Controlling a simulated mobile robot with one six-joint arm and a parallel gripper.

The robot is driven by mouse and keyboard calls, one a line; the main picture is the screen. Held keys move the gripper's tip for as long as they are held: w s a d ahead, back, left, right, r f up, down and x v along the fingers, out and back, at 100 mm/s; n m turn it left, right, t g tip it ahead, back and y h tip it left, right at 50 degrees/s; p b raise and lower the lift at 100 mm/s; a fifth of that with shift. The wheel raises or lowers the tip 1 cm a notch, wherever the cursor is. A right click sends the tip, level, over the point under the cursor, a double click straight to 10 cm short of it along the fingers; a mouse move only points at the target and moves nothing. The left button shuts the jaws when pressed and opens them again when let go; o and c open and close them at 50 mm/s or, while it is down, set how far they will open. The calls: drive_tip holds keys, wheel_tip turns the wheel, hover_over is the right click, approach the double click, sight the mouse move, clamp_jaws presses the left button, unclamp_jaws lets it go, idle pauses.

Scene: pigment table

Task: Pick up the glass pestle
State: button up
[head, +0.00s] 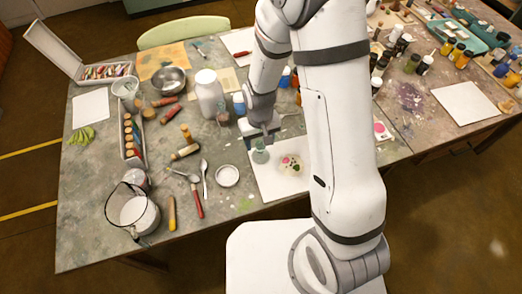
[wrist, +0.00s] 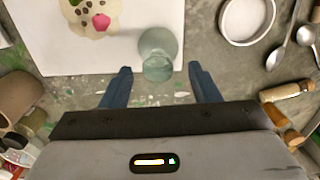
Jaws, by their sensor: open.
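The glass pestle (wrist: 158,50) is a pale green, translucent glass piece with a round, wide end and a narrower knob. In the wrist view it stands by the edge of a white sheet (wrist: 110,55), just beyond and between my fingertips. In the head view the pestle (head: 260,153) shows below my gripper (head: 262,136), on the left part of the white sheet. I cannot tell from these views how much height separates them.
A round white dish (head: 227,176), spoons (head: 204,172) and wooden-handled tools (head: 186,152) lie to the left. A white bottle (head: 208,93) stands behind. The grey table (head: 90,200) has free room at its front left.

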drive_tip(key=shift+s+d+f+p, duration=0.15)
drive_tip(key=shift+f+p, duration=0.15)
drive_tip(key=shift+f, duration=1.7)
drive_tip(key=shift+c, duration=0.6)
drive_tip(key=c, duration=1.1)
